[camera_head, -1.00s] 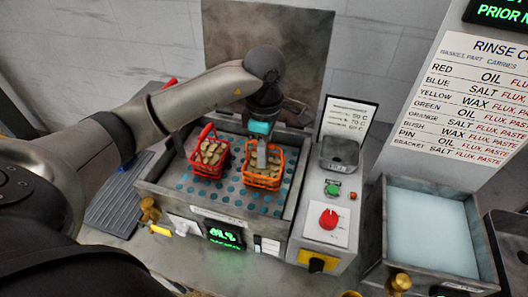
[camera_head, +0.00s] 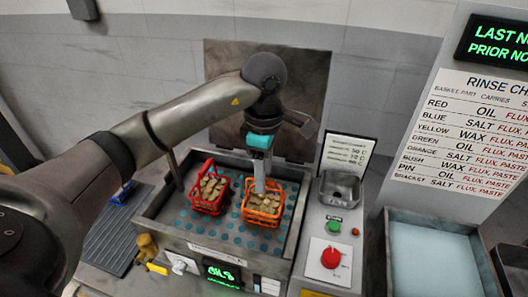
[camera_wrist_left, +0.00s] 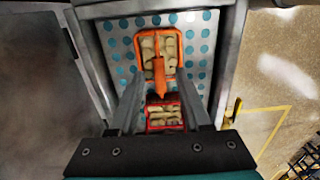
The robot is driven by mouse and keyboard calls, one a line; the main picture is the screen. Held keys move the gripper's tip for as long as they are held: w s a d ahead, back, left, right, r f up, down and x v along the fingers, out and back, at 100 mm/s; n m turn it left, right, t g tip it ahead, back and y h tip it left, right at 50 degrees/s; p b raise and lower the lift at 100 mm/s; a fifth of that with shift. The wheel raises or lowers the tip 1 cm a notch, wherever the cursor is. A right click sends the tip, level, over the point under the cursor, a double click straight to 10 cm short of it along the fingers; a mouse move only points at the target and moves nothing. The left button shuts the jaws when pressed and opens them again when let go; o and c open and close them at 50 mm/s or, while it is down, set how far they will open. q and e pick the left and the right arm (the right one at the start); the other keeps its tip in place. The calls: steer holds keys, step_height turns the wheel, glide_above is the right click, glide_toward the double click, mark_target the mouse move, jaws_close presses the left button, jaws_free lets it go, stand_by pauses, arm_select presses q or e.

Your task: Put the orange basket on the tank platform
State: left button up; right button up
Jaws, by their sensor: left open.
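The orange basket (camera_head: 263,206), filled with tan parts, stands on the dotted tank platform (camera_head: 232,229), to the right of the red basket (camera_head: 207,197). My left gripper (camera_head: 261,188) is open and points down just above the orange basket. In the left wrist view, the orange basket (camera_wrist_left: 174,47) lies ahead of the open fingers (camera_wrist_left: 162,103), its handle reaching back towards the gap between them. The red basket (camera_wrist_left: 165,122) shows between the fingers there. I cannot tell whether the fingers touch the handle. My right gripper is not in view.
The tank's metal walls and raised lid (camera_head: 305,80) surround the platform. A control panel with a red knob (camera_head: 331,258) and a small metal bin (camera_head: 340,187) stand to the right. A pale-filled basin (camera_head: 432,258) is further right. A blue basket (camera_head: 122,193) sits on the ribbed mat at left.

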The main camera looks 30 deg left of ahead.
arm_select(q)
step_height(320, 180, up, 7)
stand_by(0.3)
stand_by(2.0)
